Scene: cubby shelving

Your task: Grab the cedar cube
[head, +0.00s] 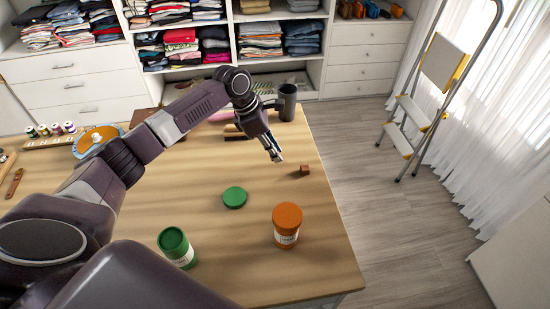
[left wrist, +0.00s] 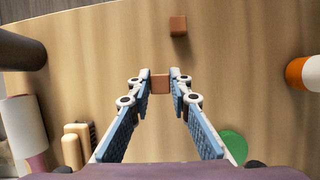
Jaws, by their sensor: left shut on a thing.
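My left gripper (head: 276,156) points down over the right part of the table. In the left wrist view its fingertips (left wrist: 160,84) are shut on a small reddish-brown cube (left wrist: 160,84). A second small brown cube (head: 305,169) sits apart on the table, just right of the gripper in the head view; it also shows beyond the fingertips in the left wrist view (left wrist: 178,25). The two cubes look alike, and I cannot tell from colour which is cedar. The held cube is mostly hidden in the head view. My right gripper is not in view.
A green disc (head: 235,197), an orange-lidded jar (head: 287,225) and a green jar (head: 175,247) stand on the wooden table (head: 330,262). A stepladder (head: 415,110) stands on the floor.

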